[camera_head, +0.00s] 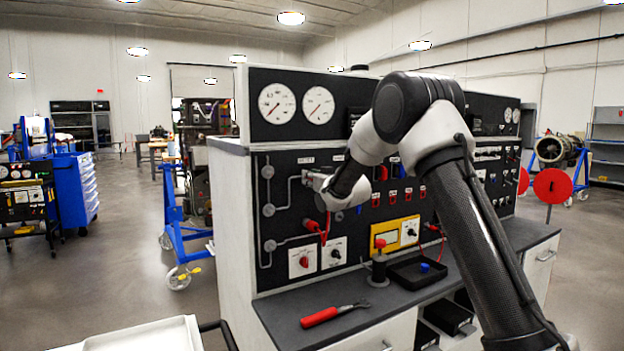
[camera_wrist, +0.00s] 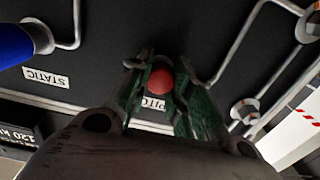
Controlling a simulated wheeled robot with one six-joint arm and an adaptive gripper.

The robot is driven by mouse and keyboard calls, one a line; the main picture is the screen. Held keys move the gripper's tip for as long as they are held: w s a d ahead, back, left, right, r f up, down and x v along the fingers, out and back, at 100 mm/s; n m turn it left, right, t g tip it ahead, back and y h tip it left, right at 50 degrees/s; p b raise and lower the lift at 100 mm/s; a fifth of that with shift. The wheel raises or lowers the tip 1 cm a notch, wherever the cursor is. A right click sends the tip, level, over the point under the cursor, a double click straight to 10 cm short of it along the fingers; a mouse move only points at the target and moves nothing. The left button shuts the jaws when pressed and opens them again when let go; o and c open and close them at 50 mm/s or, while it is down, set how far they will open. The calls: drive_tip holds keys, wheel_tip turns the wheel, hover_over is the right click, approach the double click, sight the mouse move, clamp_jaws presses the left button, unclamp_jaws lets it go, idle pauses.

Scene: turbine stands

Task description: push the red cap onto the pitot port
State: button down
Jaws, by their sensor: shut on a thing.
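In the wrist view my gripper (camera_wrist: 160,88) has its green fingers shut on the red cap (camera_wrist: 160,77), which shows as a round red end between them. A label reading PITOT (camera_wrist: 153,103) lies on the black panel just behind the fingers. A metal pipe (camera_wrist: 238,42) runs in behind the right finger. The pitot port itself is hidden by the cap and fingers, so I cannot tell whether the cap touches it. In the head view my arm reaches the panel's upper left, and the fingertips and cap cannot be made out.
A blue cap (camera_wrist: 12,45) sits at the STATIC fitting, left in the wrist view. In the head view a red-handled tool (camera_head: 330,315), a black tray (camera_head: 408,280) and a red-topped stand (camera_head: 379,270) are on the bench.

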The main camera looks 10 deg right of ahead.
drive_tip(key=shift+w+a+r, duration=0.1)
drive_tip(key=shift+w+r, duration=0.15)
drive_tip(key=c, duration=1.1)
unclamp_jaws()
drive_tip(key=shift+w+f, duration=0.1)
drive_tip(key=shift+f, duration=0.1)
drive_tip(key=shift+o, duration=0.2)
drive_tip(key=v, duration=0.7)
